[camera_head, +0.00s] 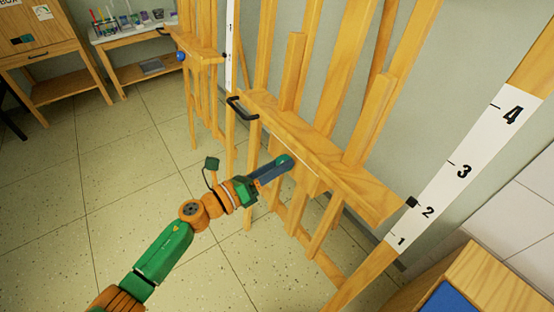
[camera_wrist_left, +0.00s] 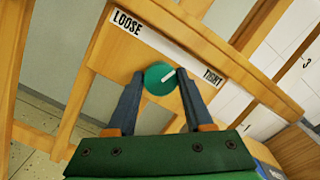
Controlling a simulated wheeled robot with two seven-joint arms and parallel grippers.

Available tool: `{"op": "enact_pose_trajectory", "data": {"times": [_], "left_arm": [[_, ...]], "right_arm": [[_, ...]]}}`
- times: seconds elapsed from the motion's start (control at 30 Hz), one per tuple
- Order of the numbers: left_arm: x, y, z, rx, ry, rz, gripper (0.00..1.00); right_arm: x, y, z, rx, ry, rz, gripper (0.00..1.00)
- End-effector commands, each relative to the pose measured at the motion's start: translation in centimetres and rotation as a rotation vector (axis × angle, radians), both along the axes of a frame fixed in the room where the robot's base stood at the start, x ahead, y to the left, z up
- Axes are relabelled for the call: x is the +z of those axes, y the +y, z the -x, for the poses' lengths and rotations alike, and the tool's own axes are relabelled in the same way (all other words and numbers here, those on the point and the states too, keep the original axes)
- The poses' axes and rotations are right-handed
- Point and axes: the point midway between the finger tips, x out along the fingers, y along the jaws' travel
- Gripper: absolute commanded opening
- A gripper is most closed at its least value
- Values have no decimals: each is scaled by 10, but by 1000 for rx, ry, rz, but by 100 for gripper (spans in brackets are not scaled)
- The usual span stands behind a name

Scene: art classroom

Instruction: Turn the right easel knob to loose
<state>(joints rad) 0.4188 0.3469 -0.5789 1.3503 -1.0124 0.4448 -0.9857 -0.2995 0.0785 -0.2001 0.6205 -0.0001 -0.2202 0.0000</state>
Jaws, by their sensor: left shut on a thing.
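The green round knob (camera_wrist_left: 159,78) sits on the easel's wooden crossbar, between my left gripper's fingertips in the left wrist view. Its white pointer line is tilted up to the right. A white label strip (camera_wrist_left: 165,46) above it reads LOOSE at its left end and TIGHT at its right end. My left gripper (camera_head: 283,162) is shut on the knob; the knob also shows in the head view (camera_head: 284,159), partly hidden by the fingers. The wooden easel (camera_head: 375,195) stands in front of my left arm. My right gripper is not in view.
A white scale (camera_head: 455,175) numbered 1 to 4 runs along the easel's right post. A black handle (camera_head: 241,107) is at the crossbar's left end. Another easel with a blue knob (camera_head: 180,56) stands behind left. A shelf table (camera_head: 135,38) is at the back. Open tiled floor lies left.

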Motion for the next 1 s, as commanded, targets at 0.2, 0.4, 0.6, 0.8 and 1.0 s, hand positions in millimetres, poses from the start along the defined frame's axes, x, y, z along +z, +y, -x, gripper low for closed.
{"op": "enact_pose_trajectory", "data": {"times": [0.2, 0.4, 0.6, 0.8, 1.0], "left_arm": [[4, -1, 1, 36, 162, 118, 0], [5, -1, 1, 69, 313, 228, 0], [6, -1, 1, 102, 464, 339, 0], [6, -1, 1, 135, 615, 448, 0], [6, -2, 1, 167, 763, 556, 0]], "right_arm": [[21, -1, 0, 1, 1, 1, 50], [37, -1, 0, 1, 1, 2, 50], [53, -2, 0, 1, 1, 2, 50], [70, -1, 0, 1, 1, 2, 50], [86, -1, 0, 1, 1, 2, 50]]}}
